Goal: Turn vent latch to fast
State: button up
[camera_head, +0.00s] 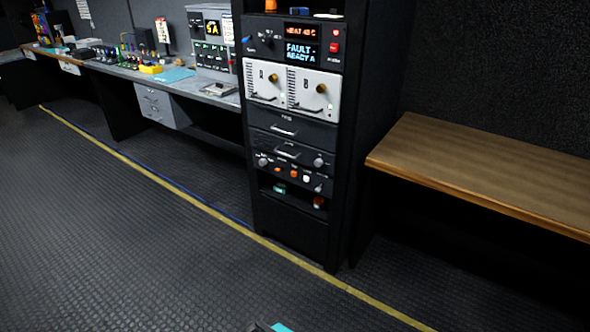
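A tall black equipment rack (290,238) stands right of centre. Its top panel has a lit screen reading "FAULT" and "READY A" (301,52) and a small orange readout (299,31) above it. Below are two white modules, A (264,92) and B (300,100), each with a brass knob and a slanted handle. A lower panel (291,171) carries knobs and small coloured switches. No part is readable as a vent latch or a "fast" mark at this size. A dark and teal tip, seemingly my gripper (271,327), barely shows at the bottom edge, away from the rack; its opening is out of frame.
A wooden bench (490,172) stands right of the rack. A long grey desk (190,82) with equipment runs along the left. The dark textured floor (130,220) in front is clear, crossed by a yellow line (175,183).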

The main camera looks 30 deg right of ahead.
aim_at(318, 162)
jog(key=z, duration=0.15)
jog(key=k, duration=0.15)
jog(key=u, duration=1.65)
jog(key=k, duration=1.25)
jog(key=z, duration=0.7)
jog(key=i, duration=1.5)
jog(key=z, duration=0.1)
